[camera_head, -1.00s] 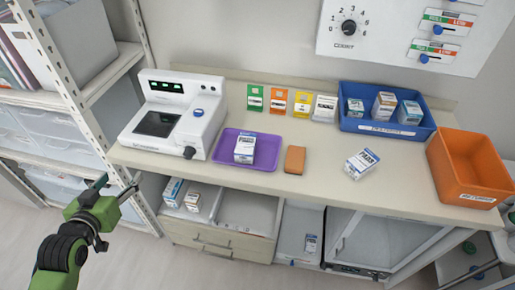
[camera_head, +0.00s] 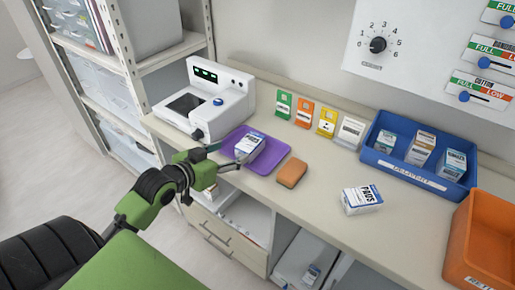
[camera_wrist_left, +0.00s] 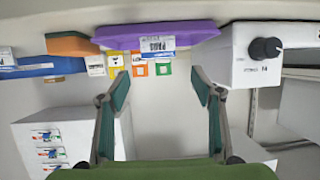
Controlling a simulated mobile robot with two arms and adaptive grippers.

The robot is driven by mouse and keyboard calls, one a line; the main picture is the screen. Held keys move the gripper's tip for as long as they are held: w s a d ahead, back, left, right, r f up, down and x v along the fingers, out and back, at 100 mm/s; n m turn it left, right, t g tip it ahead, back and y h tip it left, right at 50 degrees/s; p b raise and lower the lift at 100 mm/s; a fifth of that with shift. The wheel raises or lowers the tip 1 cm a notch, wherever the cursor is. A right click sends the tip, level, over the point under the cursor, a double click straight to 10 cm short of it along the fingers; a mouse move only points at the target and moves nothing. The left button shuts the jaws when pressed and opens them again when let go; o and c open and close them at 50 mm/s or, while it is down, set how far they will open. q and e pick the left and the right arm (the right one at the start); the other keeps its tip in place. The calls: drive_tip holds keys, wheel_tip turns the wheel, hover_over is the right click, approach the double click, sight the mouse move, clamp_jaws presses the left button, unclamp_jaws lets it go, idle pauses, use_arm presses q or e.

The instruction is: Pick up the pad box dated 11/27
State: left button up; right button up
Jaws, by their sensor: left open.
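A white and blue pad box (camera_head: 250,147) stands in the purple tray (camera_head: 270,162). It also shows in the left wrist view (camera_wrist_left: 157,44), past the fingertips. A second box marked PADS (camera_head: 361,200) lies on the bare counter to the right. Several similar boxes stand in the blue delivery bin (camera_head: 400,176). No date is readable on any box. My left gripper (camera_head: 227,156) is open at the tray's front left edge, its fingers pointing toward the box in the tray. In the left wrist view my fingers (camera_wrist_left: 158,88) are spread with nothing between them. My right gripper is not in view.
A white device (camera_head: 205,103) stands left of the tray. An orange-brown block (camera_head: 291,173) lies right of the tray. Coloured cards (camera_head: 304,112) stand along the back. An orange bin (camera_head: 482,240) is at the right end. The counter between block and second box is clear.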

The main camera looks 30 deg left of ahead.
sight(248, 144)
use_arm(q)
drive_tip(key=x, duration=0.3)
drive_tip(key=shift+w, duration=0.2)
drive_tip(key=shift+x, duration=1.2)
drive_tip(key=shift+w+d+f, duration=0.15)
drive_tip(key=shift+w+f, duration=0.05)
drive_tip(key=shift+w, duration=0.15)
drive_tip(key=shift+w+p, duration=0.2)
drive_tip(key=shift+p, duration=0.2)
drive_tip(key=p+x, duration=0.1)
drive_tip(key=x, duration=0.3)
drive_tip(key=shift+w+f, duration=0.15)
drive_tip(key=shift+w, duration=0.15)
drive_tip(key=c, duration=1.2)
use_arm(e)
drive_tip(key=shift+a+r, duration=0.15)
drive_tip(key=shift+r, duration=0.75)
